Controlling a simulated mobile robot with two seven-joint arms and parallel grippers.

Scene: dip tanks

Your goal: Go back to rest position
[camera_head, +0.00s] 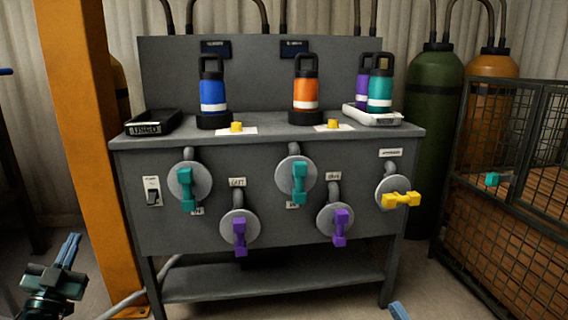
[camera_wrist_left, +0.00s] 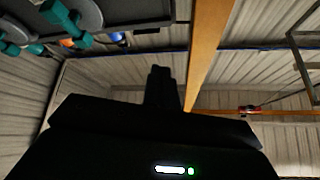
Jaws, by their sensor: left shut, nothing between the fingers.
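My left gripper (camera_head: 68,250) is at the lower left of the head view, shut and empty, its blue fingers pointing up. It is apart from the grey bench (camera_head: 265,142), with the orange post between them. In the left wrist view the gripper (camera_wrist_left: 162,72) shows dark against the wall and ceiling, touching nothing. At the bottom edge of the head view, right of the middle, a small blue tip (camera_head: 398,311) shows, which looks like a finger of my right gripper. The rest of it is out of frame, and its jaw state cannot be made out.
The orange post (camera_head: 92,150) stands close to my left gripper. The bench front carries teal, purple and yellow valve handles (camera_head: 401,199). Blue (camera_head: 212,92) and orange (camera_head: 305,88) bottles stand on top, with a white tray (camera_head: 372,116) of two bottles. A mesh cage (camera_head: 520,215) stands right.

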